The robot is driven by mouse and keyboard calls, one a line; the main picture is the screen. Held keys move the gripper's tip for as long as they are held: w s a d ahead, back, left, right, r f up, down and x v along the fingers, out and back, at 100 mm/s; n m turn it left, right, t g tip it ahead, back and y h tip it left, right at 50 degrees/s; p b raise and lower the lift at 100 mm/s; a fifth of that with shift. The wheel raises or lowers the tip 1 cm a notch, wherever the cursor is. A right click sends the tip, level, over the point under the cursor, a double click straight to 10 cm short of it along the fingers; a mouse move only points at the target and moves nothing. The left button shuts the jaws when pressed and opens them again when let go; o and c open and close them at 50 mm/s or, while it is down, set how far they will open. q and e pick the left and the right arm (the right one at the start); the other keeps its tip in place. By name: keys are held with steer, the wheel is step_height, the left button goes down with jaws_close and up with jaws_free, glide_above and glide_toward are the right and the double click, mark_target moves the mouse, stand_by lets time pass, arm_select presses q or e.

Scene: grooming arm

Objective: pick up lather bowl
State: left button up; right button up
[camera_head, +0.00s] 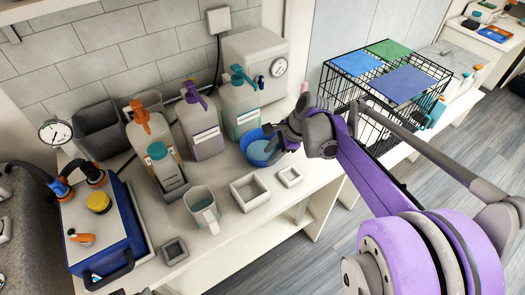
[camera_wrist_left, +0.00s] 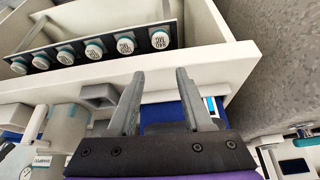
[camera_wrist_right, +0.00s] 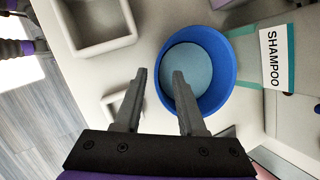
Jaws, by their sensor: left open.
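The lather bowl is a round blue bowl (camera_head: 259,152) with a paler blue inside, standing on the white counter beside the shampoo bottle. In the right wrist view the bowl (camera_wrist_right: 222,88) fills the upper middle. My right gripper (camera_head: 276,142) is at the bowl's right side in the head view and partly covers it. In the right wrist view its fingers are apart; one overlaps the bowl's inside and one is outside, with the rim between them. Contact cannot be told. My left gripper (camera_wrist_left: 160,74) is open and empty, in front of a white drawer.
Two open square trays (camera_head: 249,191) stand near the bowl, with a grey jug (camera_head: 203,208) left of them. Pump bottles (camera_head: 199,127) line the back. A wire crate (camera_head: 345,91) is to the right. The drawer (camera_wrist_left: 215,62) holds several labelled round caps.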

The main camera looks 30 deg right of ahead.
mark_target(265, 160)
steer(key=x, duration=0.4)
steer(key=shift+w+f, duration=0.15)
steer(key=shift+f, duration=0.2)
jaws_close()
stand_by(1.1)
